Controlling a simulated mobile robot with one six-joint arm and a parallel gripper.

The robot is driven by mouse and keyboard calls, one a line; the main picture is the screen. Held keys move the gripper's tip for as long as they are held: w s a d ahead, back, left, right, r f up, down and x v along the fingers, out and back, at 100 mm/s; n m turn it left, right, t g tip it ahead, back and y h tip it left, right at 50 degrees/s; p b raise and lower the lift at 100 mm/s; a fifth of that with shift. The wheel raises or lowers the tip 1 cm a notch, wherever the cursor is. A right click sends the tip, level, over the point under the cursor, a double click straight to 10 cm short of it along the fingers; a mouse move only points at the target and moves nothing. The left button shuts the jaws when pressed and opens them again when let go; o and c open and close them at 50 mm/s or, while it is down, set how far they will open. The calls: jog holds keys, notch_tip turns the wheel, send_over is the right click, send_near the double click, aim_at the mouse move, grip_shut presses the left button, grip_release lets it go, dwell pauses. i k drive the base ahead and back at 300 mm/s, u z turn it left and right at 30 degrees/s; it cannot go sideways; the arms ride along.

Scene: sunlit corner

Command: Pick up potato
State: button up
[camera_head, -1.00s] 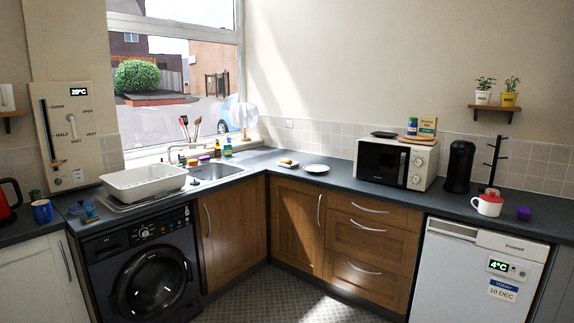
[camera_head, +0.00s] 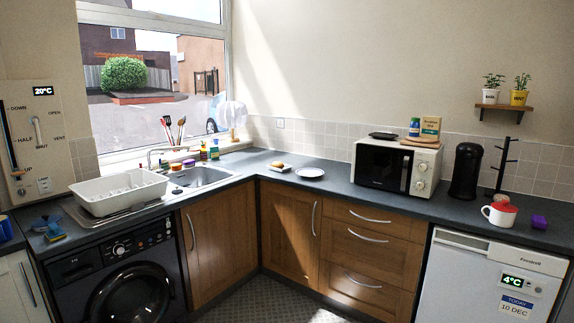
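A small golden-brown item that may be the potato (camera_head: 279,164) sits on a pale board or dish on the counter in the corner, left of a white plate (camera_head: 310,173). It is too small to tell for sure. My gripper does not show in the camera_head view.
A dark counter (camera_head: 335,190) runs along both walls, with a sink (camera_head: 200,177) and white dish rack (camera_head: 120,191) at left. Patterned floor (camera_head: 270,300) shows in front of the cupboards.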

aim_at(277, 164)
jog(key=z, duration=0.25)
jog(key=i, duration=2.55)
jog(key=u, duration=0.95)
jog(key=i, duration=0.5)
jog(key=u, duration=0.7)
jog(key=i, duration=0.55)
jog(key=u, duration=0.35)
